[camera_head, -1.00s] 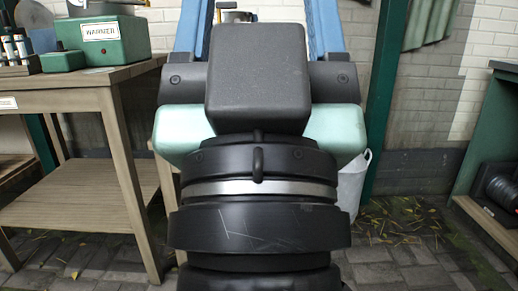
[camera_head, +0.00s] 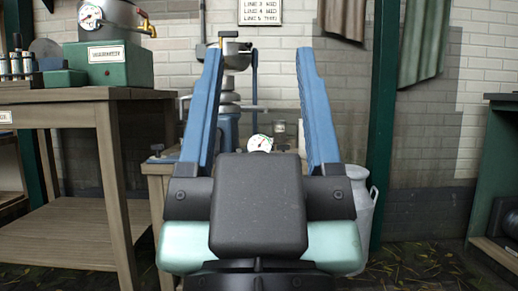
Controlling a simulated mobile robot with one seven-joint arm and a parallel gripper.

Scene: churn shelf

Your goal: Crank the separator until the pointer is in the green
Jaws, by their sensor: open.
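My gripper (camera_head: 258,120) is open and empty, with its two blue fingers pointing away and upward in the middle of the view. Between the fingers, farther back, stands the separator (camera_head: 229,104) with a metal bowl on top and a blue body. My gripper is apart from it, in front. A round white dial (camera_head: 260,143) with some green on its face shows just above my gripper's palm; its pointer is too small to read. The crank cannot be made out clearly. My gripper hides the lower part of the separator and much of its stand.
A wooden table (camera_head: 75,98) at left holds a green warmer (camera_head: 98,66) with a metal pot and gauge. A milk can (camera_head: 362,205) stands behind my gripper at right. A green post (camera_head: 381,130) and a green shelf (camera_head: 500,165) are farther right, with open floor between them.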

